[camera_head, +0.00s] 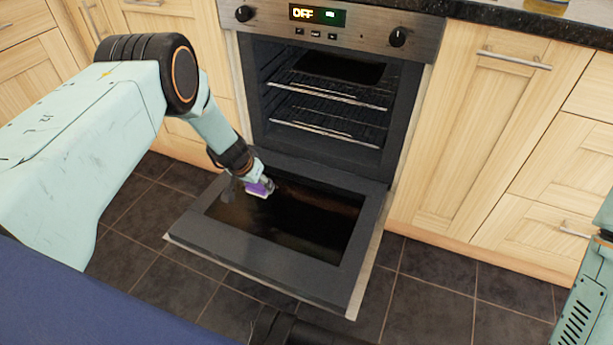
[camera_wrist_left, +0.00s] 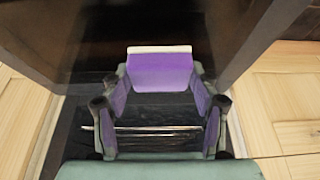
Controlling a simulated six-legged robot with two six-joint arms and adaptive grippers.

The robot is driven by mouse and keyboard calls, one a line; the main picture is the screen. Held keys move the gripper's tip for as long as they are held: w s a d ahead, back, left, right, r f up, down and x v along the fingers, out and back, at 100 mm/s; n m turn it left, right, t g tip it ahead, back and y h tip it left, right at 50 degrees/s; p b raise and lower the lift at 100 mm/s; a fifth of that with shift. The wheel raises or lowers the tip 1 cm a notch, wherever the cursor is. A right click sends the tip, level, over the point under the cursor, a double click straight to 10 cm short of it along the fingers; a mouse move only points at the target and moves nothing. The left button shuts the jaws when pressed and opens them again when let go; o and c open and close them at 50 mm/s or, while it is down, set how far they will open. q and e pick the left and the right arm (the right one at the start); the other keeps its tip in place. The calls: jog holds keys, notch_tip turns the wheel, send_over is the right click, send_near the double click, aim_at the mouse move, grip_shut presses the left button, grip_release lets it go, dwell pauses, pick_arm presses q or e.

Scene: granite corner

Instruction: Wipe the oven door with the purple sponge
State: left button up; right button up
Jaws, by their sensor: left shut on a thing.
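The oven door (camera_head: 360,238) is folded down open, with a dark glass panel stained brown (camera_head: 320,215) inside its grey frame. My left gripper (camera_head: 250,178) reaches down over the left part of the panel, shut on the purple sponge (camera_head: 261,187). The sponge has a white edge and shows between the fingers in the left wrist view (camera_wrist_left: 160,72). It is at or just above the glass; I cannot tell if it touches. My right gripper is not in view; only part of my right arm shows at the right edge.
The oven cavity (camera_head: 325,100) stands open behind the door, with wire racks (camera_head: 330,125) inside. Its panel (camera_head: 320,22) reads OFF. Wooden cabinets (camera_head: 490,130) flank it on both sides. Dark floor tiles (camera_head: 440,290) are clear right of the door.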

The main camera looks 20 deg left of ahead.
pick_arm(q)
jog(key=shift+r+p, duration=1.25)
jog(key=shift+r, duration=0.6)
jog(key=shift+w, duration=0.1)
